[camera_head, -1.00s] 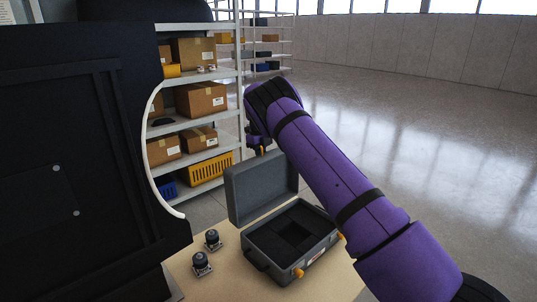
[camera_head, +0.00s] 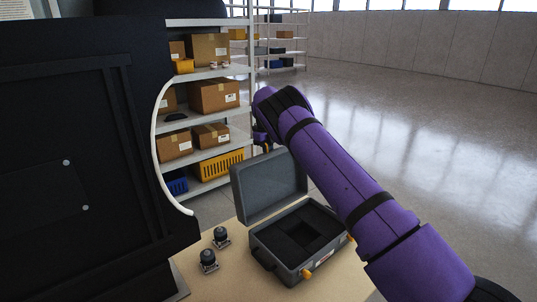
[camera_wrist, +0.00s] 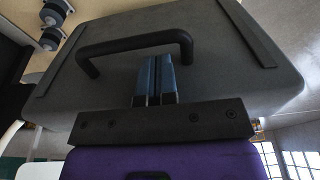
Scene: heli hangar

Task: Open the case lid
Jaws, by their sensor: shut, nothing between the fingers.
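The grey case (camera_head: 300,240) stands on a tan table with its lid (camera_head: 268,188) raised roughly upright. The base's dark foam interior with a square recess is exposed. Orange latches show on the base. My gripper is largely hidden beyond the lid in the head view. In the wrist view my gripper (camera_wrist: 156,75) is shut and empty, its blue-grey fingertips pointing at a broad grey face of the case (camera_wrist: 200,50), which looks like the lid's outside. A black handle (camera_wrist: 135,42) arches just beyond the fingertips. I cannot tell whether they touch the face.
Two small dark round-topped devices (camera_head: 209,260) (camera_head: 221,237) stand on the table (camera_head: 235,280) left of the case. A large black panel (camera_head: 80,160) fills the left side. Shelves (camera_head: 213,125) with boxes and a yellow crate (camera_head: 221,165) stand behind. The floor at right is clear.

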